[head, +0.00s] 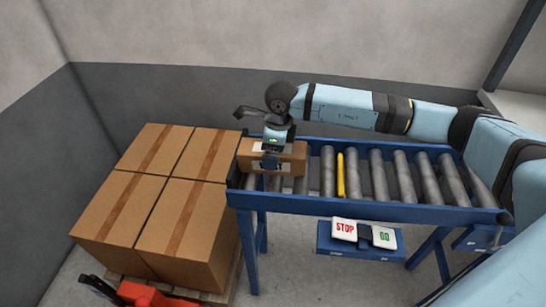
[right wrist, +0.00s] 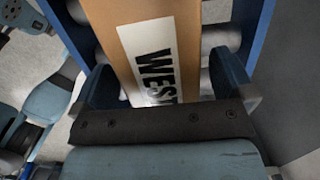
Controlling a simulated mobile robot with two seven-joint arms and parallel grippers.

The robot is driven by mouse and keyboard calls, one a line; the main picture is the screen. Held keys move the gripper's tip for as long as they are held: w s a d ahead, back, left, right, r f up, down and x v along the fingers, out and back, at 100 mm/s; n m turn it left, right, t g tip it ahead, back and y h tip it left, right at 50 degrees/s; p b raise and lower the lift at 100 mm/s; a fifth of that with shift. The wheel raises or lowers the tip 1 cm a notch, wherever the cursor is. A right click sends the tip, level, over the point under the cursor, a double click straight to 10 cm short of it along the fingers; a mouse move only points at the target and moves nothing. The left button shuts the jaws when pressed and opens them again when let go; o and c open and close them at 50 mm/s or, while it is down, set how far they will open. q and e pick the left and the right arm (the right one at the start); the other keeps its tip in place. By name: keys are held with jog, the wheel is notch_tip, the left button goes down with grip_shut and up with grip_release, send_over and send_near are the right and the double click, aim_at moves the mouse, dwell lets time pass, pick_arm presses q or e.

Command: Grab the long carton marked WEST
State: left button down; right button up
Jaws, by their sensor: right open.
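The long brown carton (head: 292,161) lies on the left end of the roller conveyor in the head view. In the right wrist view the carton (right wrist: 187,22) runs away from me, with a white label reading WEST. My right gripper (head: 271,161) is over the carton from above and hides part of it. In the right wrist view my right gripper (right wrist: 167,82) is open, with one finger on each side of the carton. Whether the fingers touch it I cannot tell. My left gripper is not in view.
Large stacked boxes (head: 135,215) stand close on the left.

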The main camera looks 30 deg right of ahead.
jog(key=c, duration=1)
jog(key=shift+c, duration=0.6)
jog(key=shift+r, duration=0.1)
